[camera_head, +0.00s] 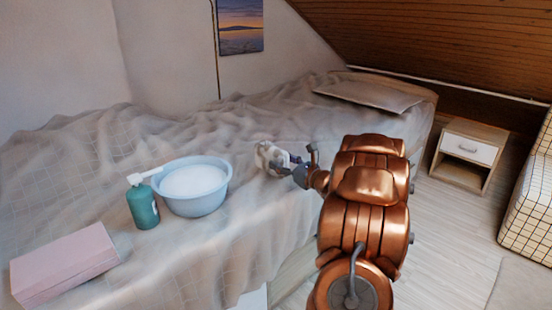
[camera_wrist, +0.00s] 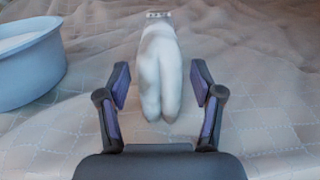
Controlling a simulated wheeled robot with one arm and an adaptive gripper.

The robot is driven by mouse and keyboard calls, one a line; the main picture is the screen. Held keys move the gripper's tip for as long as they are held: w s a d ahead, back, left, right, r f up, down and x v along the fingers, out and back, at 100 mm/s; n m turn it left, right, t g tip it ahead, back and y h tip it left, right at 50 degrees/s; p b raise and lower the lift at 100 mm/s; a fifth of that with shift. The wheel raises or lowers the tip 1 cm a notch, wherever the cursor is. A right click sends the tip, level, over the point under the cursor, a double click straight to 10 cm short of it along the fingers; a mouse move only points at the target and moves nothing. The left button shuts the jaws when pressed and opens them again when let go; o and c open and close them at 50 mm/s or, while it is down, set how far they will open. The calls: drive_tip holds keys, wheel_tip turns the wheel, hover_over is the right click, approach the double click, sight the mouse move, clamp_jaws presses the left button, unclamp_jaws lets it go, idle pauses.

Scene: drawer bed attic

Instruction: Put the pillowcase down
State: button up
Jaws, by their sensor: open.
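In the wrist view my gripper (camera_wrist: 160,82) is open, with a gap between each purple finger pad and the white item. I cannot tell whether the item rests fully on the bedding.
The rumpled beige bed (camera_head: 95,150) holds a blue basin (camera_head: 195,205) of white suds, a green pump bottle (camera_head: 143,207) and a pink folded stack (camera_head: 62,265) at left. A flat pillow (camera_head: 370,95) lies at the far end. A nightstand (camera_head: 468,155) stands right.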

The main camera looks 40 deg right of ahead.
drive_tip(key=s+p, duration=0.1)
drive_tip(key=s, duration=0.7)
drive_tip(key=shift+s+a, duration=0.15)
drive_tip(key=shift+r, duration=0.15)
idle(0.3)
